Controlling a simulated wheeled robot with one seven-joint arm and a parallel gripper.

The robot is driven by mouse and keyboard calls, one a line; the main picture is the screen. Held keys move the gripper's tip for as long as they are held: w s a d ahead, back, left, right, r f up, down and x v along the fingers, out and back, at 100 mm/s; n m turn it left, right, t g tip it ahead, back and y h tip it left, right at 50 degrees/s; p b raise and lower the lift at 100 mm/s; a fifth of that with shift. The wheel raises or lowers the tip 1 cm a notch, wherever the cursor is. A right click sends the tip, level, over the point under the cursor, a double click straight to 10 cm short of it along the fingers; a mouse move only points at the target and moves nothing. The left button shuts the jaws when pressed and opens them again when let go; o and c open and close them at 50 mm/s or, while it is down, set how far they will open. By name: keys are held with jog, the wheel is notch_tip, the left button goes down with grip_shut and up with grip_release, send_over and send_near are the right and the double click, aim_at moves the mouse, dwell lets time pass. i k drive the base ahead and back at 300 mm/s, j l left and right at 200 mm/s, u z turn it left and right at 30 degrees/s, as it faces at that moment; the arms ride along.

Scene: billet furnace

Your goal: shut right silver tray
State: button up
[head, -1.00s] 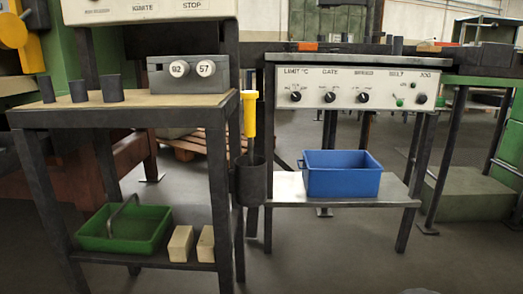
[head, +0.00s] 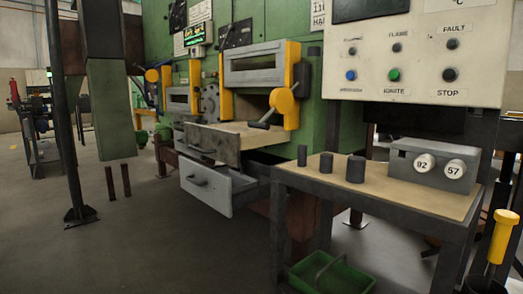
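A silver tray (head: 206,189) with a dark bar handle on its front is pulled out low on the green furnace (head: 337,118), left of the workbench. Its inside shows as a dark gap behind the front. Directly above it, a second tray or shelf (head: 212,147) with a tan top and worn grey front also sticks out, with its own dark handle. Further left, part of another grey front shows, largely hidden. I cannot tell how far the silver tray is out. My gripper is not in view.
A workbench (head: 408,195) with dark cylinders and a number block (head: 433,164) stands close on the right. A green basket (head: 331,275) is under it. A dark post (head: 62,120) stands left. The floor in front is clear.

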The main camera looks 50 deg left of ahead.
aim_at(223, 143)
jog(key=u, duration=2.1)
jog(key=i+j, duration=0.2)
jog(key=i, duration=0.2)
jog(key=i+j, duration=0.2)
jog(key=i, duration=0.2)
jog(key=i+j+u, duration=0.1)
jog(key=i, duration=0.3)
jog(key=j, duration=0.1)
